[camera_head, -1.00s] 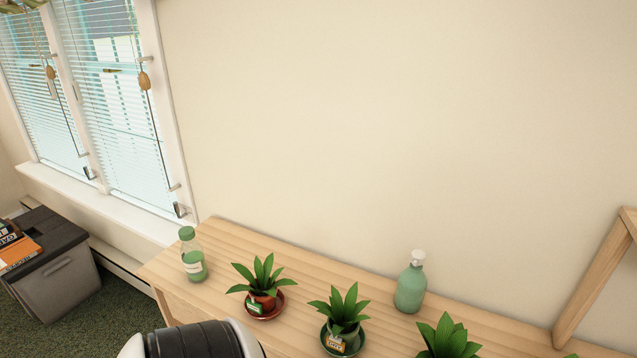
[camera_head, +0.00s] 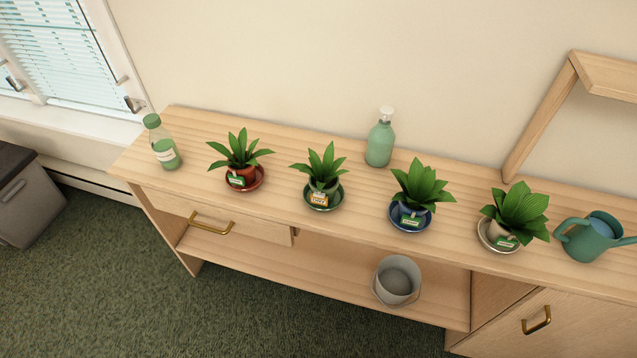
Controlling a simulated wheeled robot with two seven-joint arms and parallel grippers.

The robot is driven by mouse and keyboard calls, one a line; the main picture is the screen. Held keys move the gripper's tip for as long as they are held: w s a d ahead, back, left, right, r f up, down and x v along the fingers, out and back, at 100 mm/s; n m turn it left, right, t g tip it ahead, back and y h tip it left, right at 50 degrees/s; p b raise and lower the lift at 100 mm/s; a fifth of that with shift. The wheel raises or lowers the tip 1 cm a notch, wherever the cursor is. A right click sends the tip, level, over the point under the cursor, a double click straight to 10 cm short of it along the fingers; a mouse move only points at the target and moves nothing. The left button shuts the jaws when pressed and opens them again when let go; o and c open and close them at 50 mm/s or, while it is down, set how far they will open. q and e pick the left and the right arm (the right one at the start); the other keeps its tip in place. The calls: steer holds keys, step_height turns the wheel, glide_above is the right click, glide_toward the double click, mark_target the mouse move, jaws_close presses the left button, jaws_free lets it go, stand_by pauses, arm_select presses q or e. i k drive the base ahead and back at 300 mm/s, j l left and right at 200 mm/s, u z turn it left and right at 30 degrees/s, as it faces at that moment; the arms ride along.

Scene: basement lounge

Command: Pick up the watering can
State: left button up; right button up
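A teal watering can (camera_head: 592,238) stands upright on the wooden sideboard (camera_head: 330,225) at the right edge of the view. Neither of my grippers shows in the head view.
More potted plants stand in a red saucer (camera_head: 240,162), a green saucer (camera_head: 322,178) and a blue saucer (camera_head: 418,197). A grey pot (camera_head: 396,280) sits on the lower shelf. Green carpet (camera_head: 260,315) lies in front.

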mark_target(614, 236)
steer(key=z, duration=1.8)
steer(key=k+l+z, duration=0.1)
steer(key=z, duration=0.45)
steer(key=k+l, duration=0.05)
steer(key=k, duration=0.05)
